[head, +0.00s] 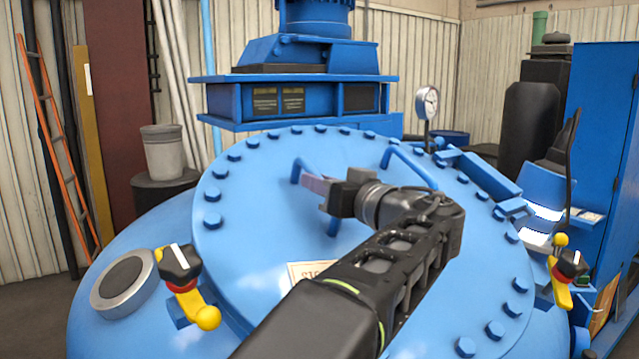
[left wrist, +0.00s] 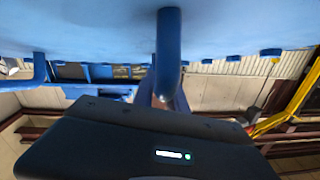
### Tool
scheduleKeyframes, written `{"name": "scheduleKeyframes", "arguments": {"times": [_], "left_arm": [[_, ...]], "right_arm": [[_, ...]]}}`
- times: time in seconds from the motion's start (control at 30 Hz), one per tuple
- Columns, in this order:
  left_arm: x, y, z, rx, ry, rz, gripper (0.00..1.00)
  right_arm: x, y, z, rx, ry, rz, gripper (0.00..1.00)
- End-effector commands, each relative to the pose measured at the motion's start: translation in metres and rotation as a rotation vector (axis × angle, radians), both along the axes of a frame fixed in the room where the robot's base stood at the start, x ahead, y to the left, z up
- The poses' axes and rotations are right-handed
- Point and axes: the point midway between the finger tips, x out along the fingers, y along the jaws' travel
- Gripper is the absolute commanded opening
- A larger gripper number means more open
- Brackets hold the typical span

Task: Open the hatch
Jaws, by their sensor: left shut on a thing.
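The hatch (head: 250,220) is a large round light-blue lid with bolts around its rim, and it looks closed. Two blue bar handles rise from its face. My left gripper (head: 312,183) is shut on the left handle (head: 299,168), and my arm crosses the lid's front. In the left wrist view the handle bar (left wrist: 168,45) runs down from the blue lid surface (left wrist: 80,22) to the jaws, whose tips are mostly hidden behind the gripper body. The right handle (head: 408,166) is free, partly behind my wrist. My right gripper is not in view.
Yellow-and-black clamps stand at the left (head: 184,280) and right (head: 563,275) of the lid. A pressure gauge (head: 427,102) and a blue hinge arm (head: 478,172) sit behind it. A blue machine block (head: 295,95) stands beyond. An orange ladder (head: 55,140) leans at far left.

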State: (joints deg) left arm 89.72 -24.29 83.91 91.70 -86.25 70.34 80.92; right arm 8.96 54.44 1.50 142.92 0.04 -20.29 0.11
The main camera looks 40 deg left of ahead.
Motion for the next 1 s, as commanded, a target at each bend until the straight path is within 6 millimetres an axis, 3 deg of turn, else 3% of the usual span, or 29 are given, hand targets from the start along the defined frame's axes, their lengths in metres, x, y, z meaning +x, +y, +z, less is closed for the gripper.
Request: {"name": "scheduleKeyframes", "arguments": {"times": [0.13, 0.23, 0.7, 0.83, 1.0], "left_arm": [[0.0, -0.001, 0.006, 0.003, 0.005, 0.004, 0.0], [-0.001, -0.006, 0.024, 0.015, 0.023, 0.017, 0.0], [0.016, -0.064, 0.144, 0.046, 0.101, 0.058, 0.0], [0.024, -0.076, 0.161, 0.042, 0.103, 0.056, 0.0], [0.027, -0.081, 0.162, 0.037, 0.107, 0.052, 0.0]], "right_arm": [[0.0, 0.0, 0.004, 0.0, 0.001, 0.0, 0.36], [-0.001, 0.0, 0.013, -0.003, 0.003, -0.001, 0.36], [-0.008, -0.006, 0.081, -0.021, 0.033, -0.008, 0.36], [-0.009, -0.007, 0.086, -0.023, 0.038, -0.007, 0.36], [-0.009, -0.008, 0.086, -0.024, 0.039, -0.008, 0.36]]}}
